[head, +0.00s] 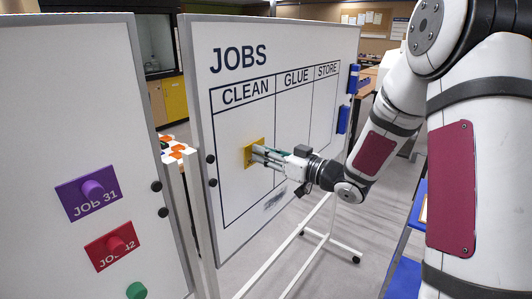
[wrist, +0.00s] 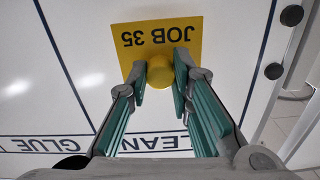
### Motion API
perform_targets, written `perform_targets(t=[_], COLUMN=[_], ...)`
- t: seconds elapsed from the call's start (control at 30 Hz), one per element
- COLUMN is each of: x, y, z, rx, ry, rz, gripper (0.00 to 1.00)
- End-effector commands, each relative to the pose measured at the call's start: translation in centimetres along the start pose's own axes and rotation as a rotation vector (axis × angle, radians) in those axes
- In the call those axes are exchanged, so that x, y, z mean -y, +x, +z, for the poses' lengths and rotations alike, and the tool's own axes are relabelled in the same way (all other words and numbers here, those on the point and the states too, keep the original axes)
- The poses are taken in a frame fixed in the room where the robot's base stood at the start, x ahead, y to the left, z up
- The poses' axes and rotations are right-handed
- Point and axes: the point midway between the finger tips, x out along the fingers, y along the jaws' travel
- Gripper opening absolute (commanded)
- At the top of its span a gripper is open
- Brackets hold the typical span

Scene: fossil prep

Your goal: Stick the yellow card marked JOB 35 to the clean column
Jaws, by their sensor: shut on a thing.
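The yellow card marked JOB 35 (head: 248,154) is at the CLEAN column (head: 239,183) of the JOBS whiteboard, inside its lines.
A second board at left carries a purple JOB 31 card (head: 88,194), a red card (head: 110,246) and a green knob (head: 137,291). Black round magnets (head: 211,183) sit on the frame edges. The GLUE (head: 293,115) and STORE columns are empty. A dark smudge marks the lower board.

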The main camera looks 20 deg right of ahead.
Motion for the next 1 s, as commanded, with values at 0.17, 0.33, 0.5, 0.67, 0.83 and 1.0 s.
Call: perform_targets(t=[0.17, 0.33, 0.5, 0.67, 0.83, 1.0], x=[0.0, 0.0, 0.0, 0.0, 0.0, 0.0], y=[0.0, 0.0, 0.2, 0.5, 0.8, 1.1], z=[0.0, 0.0, 0.0, 0.0, 0.0, 0.0], rx=[0.0, 0.0, 0.0, 0.0, -0.001, 0.0], ry=[0.0, 0.0, -0.001, -0.001, -0.001, -0.001], rz=[0.0, 0.0, 0.0, -0.001, -0.001, -0.001], gripper=[0.11, 0.07, 0.07, 0.07, 0.07, 0.07])
